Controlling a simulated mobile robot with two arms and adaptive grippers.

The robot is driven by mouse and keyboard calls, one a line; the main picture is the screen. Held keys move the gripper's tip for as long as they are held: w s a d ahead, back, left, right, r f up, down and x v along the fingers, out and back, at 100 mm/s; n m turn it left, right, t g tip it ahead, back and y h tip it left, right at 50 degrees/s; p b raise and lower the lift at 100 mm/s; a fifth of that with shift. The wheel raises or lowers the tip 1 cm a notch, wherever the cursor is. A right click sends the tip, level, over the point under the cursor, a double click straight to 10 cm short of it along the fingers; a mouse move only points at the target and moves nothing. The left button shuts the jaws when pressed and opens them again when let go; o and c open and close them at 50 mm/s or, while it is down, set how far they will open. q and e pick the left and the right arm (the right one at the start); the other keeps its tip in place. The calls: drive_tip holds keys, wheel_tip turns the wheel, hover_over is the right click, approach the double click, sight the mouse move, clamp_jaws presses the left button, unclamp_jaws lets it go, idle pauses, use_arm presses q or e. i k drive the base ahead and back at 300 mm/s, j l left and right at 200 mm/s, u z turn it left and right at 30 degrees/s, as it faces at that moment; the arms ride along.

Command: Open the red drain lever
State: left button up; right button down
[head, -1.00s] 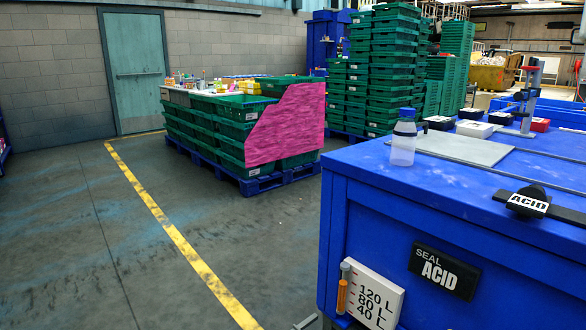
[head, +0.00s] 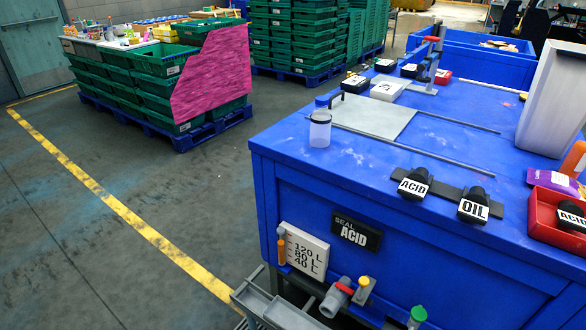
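The red drain lever (head: 345,289) is a small red handle on a grey pipe fitting (head: 335,300), low on the front of the blue tank (head: 320,220). It sits below and right of the white level plate (head: 304,252) marked 120, 80 and 40 L. A yellow-topped valve (head: 363,287) stands just right of it, and a green-topped one (head: 417,315) is farther right at the bottom edge. Neither of my grippers shows in the head view.
A grey trough (head: 262,305) lies below the level plate. The floor at left is clear.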

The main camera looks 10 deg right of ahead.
sight(350, 292)
drive_tip(key=z, duration=0.95)
